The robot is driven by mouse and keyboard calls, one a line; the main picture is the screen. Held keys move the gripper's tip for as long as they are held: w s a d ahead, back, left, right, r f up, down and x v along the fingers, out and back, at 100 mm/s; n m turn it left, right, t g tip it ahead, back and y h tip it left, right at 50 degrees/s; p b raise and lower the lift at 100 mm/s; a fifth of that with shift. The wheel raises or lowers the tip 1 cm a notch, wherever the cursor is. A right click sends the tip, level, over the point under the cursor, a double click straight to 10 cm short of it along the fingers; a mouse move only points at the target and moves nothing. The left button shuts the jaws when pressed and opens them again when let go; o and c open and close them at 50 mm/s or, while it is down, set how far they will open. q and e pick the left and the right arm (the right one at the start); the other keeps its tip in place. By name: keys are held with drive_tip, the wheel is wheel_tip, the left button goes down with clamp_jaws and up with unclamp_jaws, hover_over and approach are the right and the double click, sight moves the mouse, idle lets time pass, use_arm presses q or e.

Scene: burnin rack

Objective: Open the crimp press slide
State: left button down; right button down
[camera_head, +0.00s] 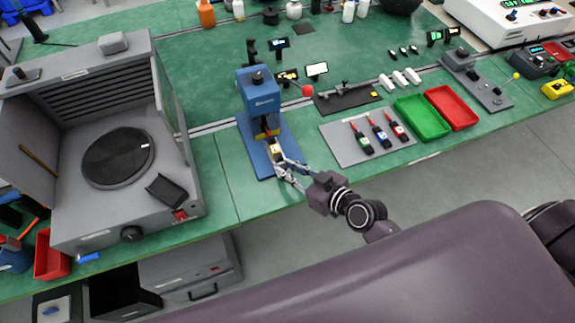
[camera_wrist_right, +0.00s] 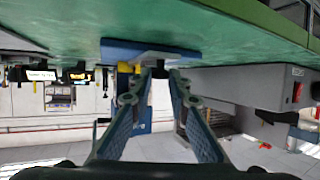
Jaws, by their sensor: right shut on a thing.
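The blue crimp press (camera_head: 258,92) stands on its blue base plate (camera_head: 254,160) at the front edge of the green bench. A red ball handle (camera_head: 307,91) sticks out to its right. The press slide (camera_head: 274,146) lies low at the front of the press, partly covered by my fingers. My right gripper (camera_head: 281,165) reaches in from the lower right and is shut on the slide's front end. In the right wrist view, the fingers (camera_wrist_right: 160,72) close in beneath the blue plate, with the picture upside down; the exact contact is hard to see. My left gripper is not in view.
A grey cabinet with a black turntable (camera_head: 118,158) stands left of the press. A grey mat (camera_head: 340,150) with several red-tipped tools lies to the right, beside a green tray (camera_head: 421,132) and a red tray (camera_head: 470,123). Free floor lies before the bench edge.

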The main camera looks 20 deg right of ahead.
drive_tip(key=s, duration=0.4)
drive_tip(key=shift+s+d, duration=0.1)
drive_tip(key=shift+s, duration=0.1)
drive_tip(key=shift+w, duration=0.1)
drive_tip(key=c, duration=1.8)
unclamp_jaws()
drive_tip(key=shift+c, duration=0.2)
drive_tip(key=v, duration=1.2)
